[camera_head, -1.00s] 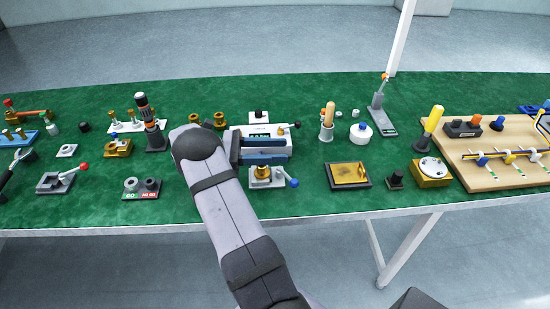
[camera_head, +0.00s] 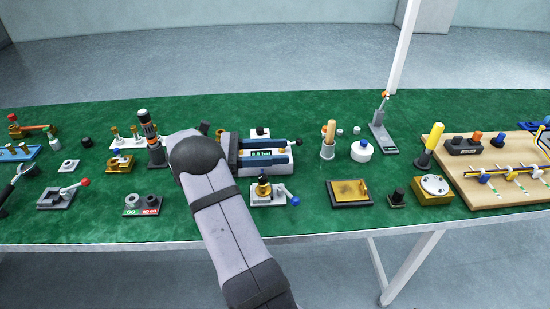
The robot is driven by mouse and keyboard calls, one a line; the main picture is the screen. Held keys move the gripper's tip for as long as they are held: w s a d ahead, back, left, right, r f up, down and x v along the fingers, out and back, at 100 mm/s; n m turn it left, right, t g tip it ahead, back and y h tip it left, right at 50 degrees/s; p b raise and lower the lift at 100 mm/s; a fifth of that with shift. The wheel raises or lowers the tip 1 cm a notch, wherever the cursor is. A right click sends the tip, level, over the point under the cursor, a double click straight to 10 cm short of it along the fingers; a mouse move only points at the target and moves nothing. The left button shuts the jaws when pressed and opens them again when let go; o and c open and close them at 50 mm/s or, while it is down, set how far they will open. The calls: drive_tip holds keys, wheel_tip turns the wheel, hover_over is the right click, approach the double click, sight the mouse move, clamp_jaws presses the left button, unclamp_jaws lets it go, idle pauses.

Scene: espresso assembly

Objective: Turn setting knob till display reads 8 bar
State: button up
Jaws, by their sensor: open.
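My gripper (camera_head: 299,157) is open, with two blue fingers reaching right over a pale device near the middle of the table. A small dark display (camera_head: 262,154) with green characters shows between the fingers; its reading is too small to make out. The pale device body (camera_head: 285,155) shows between and past the fingers. The fingers hide parts of its back and front edges. I cannot clearly make out the setting knob, or whether a finger touches the device. A small block with a dark top (camera_head: 261,133) stands just behind.
In front is a pale fixture (camera_head: 273,199) with a dark upright part and a blue-ended lever. To the right stand a wood-handled tool (camera_head: 329,137) and a white round container (camera_head: 361,151). A black-and-orange upright tool (camera_head: 150,138) stands left of my arm. Green table shows between items.

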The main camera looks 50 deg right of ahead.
sight(259, 181)
drive_tip(key=f+n+t+h+p, duration=0.1)
drive_tip(key=w+a+f+n+t+h+p, duration=0.1)
drive_tip(key=w+f+n+t+h+p, duration=0.1)
drive_tip(key=t+h, duration=0.1)
drive_tip(key=shift+w+a+n, duration=0.2)
drive_tip(key=shift+a+n, duration=0.1)
drive_tip(key=shift+a, duration=0.05)
drive_tip(key=a+f+n+t+p, duration=0.1)
drive_tip(key=f+t, duration=0.1)
drive_tip(key=a+f+n+t+h+p, duration=0.1)
drive_tip(key=n+t, duration=0.1)
drive_tip(key=a+f+n+t, duration=0.1)
drive_tip(key=f+t, duration=0.1)
drive_tip(key=t, duration=0.1)
drive_tip(key=shift+w+a+f+n+h+p, duration=0.25)
drive_tip(key=shift+w+f+n+h+p, duration=0.05)
drive_tip(key=shift+f+p, duration=0.1)
drive_tip(key=shift+s+a+f+n+t, duration=0.1)
drive_tip(key=shift+a+f+n+t, duration=0.25)
drive_tip(key=shift+f+t, duration=0.2)
drive_tip(key=shift+s+d+p, duration=0.15)
drive_tip(key=shift+d+p, duration=0.35)
drive_tip(key=shift+d, duration=1.35)
drive_tip(key=shift+s+d+p, duration=0.1)
drive_tip(key=shift+d+p, duration=0.4)
drive_tip(key=shift+d, duration=1.35)
clamp_jaws()
